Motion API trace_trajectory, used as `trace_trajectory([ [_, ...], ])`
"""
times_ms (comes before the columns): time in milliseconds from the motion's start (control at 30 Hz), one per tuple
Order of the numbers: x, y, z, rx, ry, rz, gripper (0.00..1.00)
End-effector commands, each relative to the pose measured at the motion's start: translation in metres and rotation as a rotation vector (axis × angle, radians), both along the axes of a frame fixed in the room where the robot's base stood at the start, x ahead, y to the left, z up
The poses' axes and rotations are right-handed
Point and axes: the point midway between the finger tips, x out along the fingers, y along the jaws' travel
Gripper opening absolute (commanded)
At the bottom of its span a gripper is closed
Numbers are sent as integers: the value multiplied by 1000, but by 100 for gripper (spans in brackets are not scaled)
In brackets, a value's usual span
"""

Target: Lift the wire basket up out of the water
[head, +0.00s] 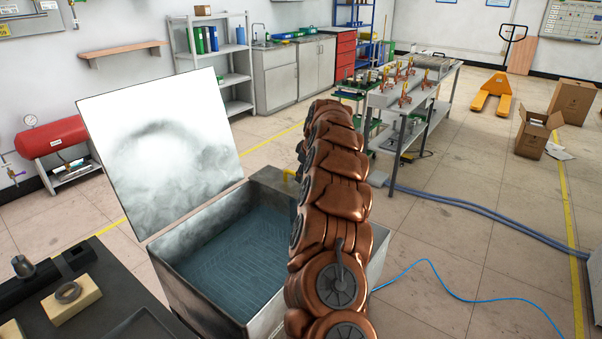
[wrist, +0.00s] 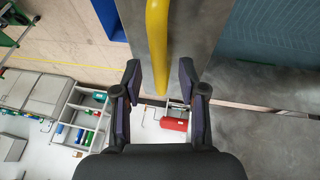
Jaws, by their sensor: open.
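The wire basket (head: 235,255) shows as a faint grid under blue-green water in an open metal tank (head: 187,297). A yellow bar, apparently its handle, shows at the tank's back edge (head: 290,175). In the wrist view the yellow bar (wrist: 157,40) runs down from the top, and its lower end appears between the two fingers of my gripper (wrist: 160,76). The fingers stand apart on either side of it, with gaps showing; I cannot tell the depth. Water (wrist: 280,35) shows at upper right. In the head view my arm hides the gripper and the tank's right part.
The tank's raised lid (head: 160,145) stands at its left. A dark bench (head: 95,300) with a ring on a pale block is at front left. A workbench (head: 425,95) stands behind at right. A blue hose (head: 470,295) lies on the open floor.

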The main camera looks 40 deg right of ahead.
Motion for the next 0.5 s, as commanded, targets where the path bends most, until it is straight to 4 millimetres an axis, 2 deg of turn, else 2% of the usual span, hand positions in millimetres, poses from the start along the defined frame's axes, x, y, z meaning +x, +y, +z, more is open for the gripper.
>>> trace_trajectory([
  [300, 2, 0, -4, -1, -1, 0, 41],
  [500, 2, 0, -4, 0, -1, 0, 22],
])
